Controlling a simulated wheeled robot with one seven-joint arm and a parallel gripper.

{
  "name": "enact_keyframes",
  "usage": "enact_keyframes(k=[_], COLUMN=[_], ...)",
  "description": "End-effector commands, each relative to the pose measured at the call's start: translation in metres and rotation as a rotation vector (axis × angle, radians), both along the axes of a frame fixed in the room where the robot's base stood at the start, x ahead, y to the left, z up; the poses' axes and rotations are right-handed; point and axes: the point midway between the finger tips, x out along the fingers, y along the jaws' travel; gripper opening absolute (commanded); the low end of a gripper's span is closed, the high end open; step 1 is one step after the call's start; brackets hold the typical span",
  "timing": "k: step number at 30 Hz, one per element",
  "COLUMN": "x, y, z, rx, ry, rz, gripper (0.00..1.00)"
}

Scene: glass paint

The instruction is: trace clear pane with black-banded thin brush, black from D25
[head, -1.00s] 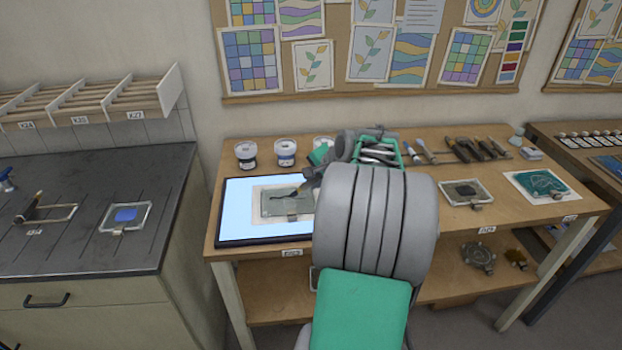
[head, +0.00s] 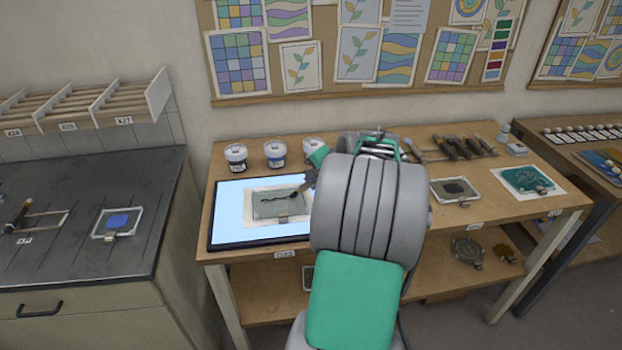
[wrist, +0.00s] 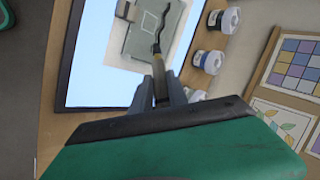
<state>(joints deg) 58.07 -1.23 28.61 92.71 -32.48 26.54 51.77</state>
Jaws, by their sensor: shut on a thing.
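The clear pane (head: 275,208) lies on a pale sheet on the lit panel (head: 230,222), with a wavy black stroke across it. A clip sits at its front edge. The pane also shows in the wrist view (wrist: 136,40), where the stroke runs down toward the brush. My gripper (wrist: 161,92) is shut on a thin brush (wrist: 158,72), whose tip is at or just above the near end of the stroke; contact cannot be told. In the head view my arm covers most of my gripper.
Three lidded paint pots (head: 275,154) stand behind the panel; they show close beside my gripper in the wrist view (wrist: 207,62). Further right are tools (head: 462,148), a pane with a dark patch (head: 440,197) and a teal-painted pane (head: 525,180). A dark counter (head: 90,190) is at left.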

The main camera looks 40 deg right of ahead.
Motion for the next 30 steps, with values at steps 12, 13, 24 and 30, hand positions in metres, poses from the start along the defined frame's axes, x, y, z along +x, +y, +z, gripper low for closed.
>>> enact_keyframes(k=[12,13,24,30], x=[-0.006,-0.006,-0.004,-0.004], y=[-0.012,-0.012,-0.016,-0.016], z=[0.003,0.003,0.003,0.026], rx=[0.001,0.001,0.001,-0.001], ry=[0.002,0.002,0.001,0.0], rz=[-0.002,-0.002,-0.001,-0.001], gripper=[0.0,0.0,0.0,0.0])
